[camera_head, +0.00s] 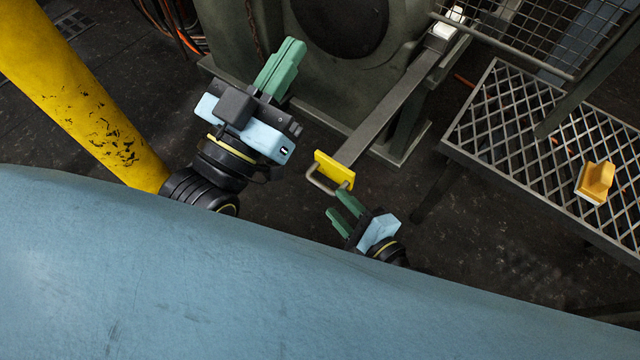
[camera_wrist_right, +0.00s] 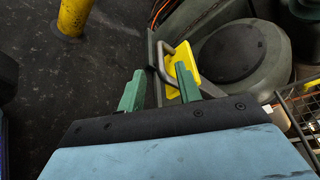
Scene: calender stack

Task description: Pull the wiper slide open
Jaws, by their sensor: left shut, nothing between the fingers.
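The wiper slide is a long grey bar (camera_head: 385,115) with a yellow plate (camera_head: 334,170) and a grey loop handle (camera_head: 320,186) at its near end. In the right wrist view the yellow plate (camera_wrist_right: 185,70) and handle (camera_wrist_right: 164,62) show just beyond the fingertips. My right gripper (camera_head: 338,206) is open and empty, its green fingers pointing at the handle from close by; it also shows in the right wrist view (camera_wrist_right: 160,78). I cannot tell whether the fingertips touch the handle. My left gripper (camera_head: 294,46) is shut and empty, left of the slide, in front of the grey machine.
The grey machine (camera_head: 240,65) with a round dark disc (camera_head: 338,20) stands behind. A mesh-top table (camera_head: 490,100) at right holds a yellow-orange block (camera_head: 595,182). A wire guard (camera_head: 530,35) is at the top right. A yellow post (camera_head: 70,85) stands at left.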

